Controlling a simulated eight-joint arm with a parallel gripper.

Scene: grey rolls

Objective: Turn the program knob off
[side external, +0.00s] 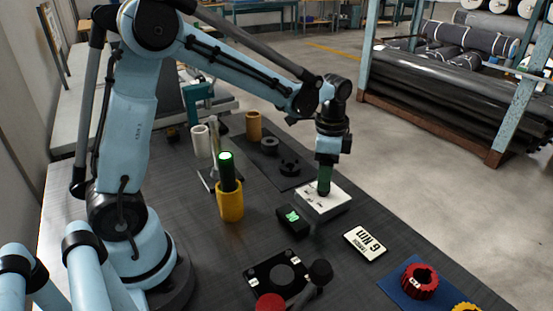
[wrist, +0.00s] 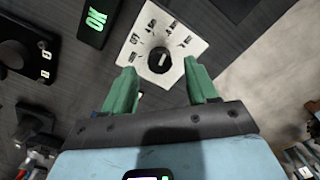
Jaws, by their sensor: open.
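The program knob (wrist: 158,60) is round and black with a short white mark. It sits on a white panel (wrist: 146,77) with several printed labels fanned around it; the labels are too small to read surely. In the side external view the white panel (side external: 335,211) is the top of a low box on the dark bench. My gripper (side external: 324,190) points down over it, its green fingers hiding the knob there. In the wrist view my gripper (wrist: 161,67) is open, one green finger on each side of the knob. I cannot tell whether they touch it.
A small black display (side external: 292,220) with green characters lies just left of the box. A "6 NM" plate (side external: 365,244) lies in front of it. A yellow cup (side external: 230,205) holds a green-lit cylinder. A red knurled ring (side external: 419,282) rests on a blue mat (side external: 398,291).

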